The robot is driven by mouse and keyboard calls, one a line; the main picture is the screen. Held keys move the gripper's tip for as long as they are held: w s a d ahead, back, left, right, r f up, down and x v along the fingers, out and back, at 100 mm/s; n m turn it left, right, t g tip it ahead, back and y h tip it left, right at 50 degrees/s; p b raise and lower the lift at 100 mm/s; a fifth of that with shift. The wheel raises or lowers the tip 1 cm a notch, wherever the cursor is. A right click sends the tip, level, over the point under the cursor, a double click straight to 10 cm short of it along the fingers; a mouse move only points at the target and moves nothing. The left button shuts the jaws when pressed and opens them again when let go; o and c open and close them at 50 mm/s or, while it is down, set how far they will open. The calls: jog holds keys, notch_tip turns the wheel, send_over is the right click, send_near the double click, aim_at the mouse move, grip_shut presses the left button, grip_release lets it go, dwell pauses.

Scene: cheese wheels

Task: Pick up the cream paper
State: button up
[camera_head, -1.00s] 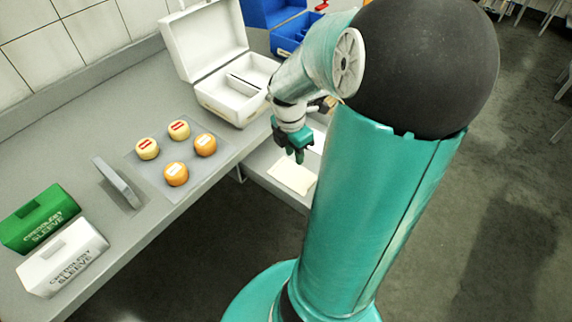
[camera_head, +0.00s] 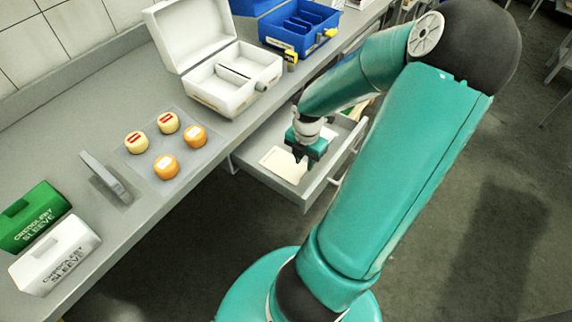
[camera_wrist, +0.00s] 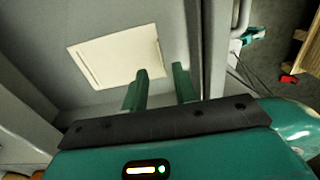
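The cream paper (camera_head: 284,165) lies flat on the floor of an open grey drawer (camera_head: 318,192) below the bench. It also shows in the wrist view (camera_wrist: 117,56) as a pale sheet with a darker strip along its right edge. My gripper (camera_head: 302,158) points down over the drawer, beside the paper's right part. In the wrist view my gripper (camera_wrist: 160,72) has two green fingers apart with nothing between them. The fingertips are near the paper's right edge. I cannot tell the exact height above it.
A grey bench (camera_head: 90,105) carries a white open case (camera_head: 215,85), a blue box (camera_head: 298,32), several small cheese wheels on a grey mat (camera_head: 190,150), a grey upright plate (camera_head: 105,175), and green (camera_head: 33,213) and white (camera_head: 55,254) sleeves. The drawer walls surround my gripper closely.

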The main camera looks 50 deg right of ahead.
aim_at(304, 172)
notch_tip(304, 172, down, 5)
jog(key=shift+s+d+f, duration=0.1)
jog(key=shift+c, duration=0.2)
grip_shut()
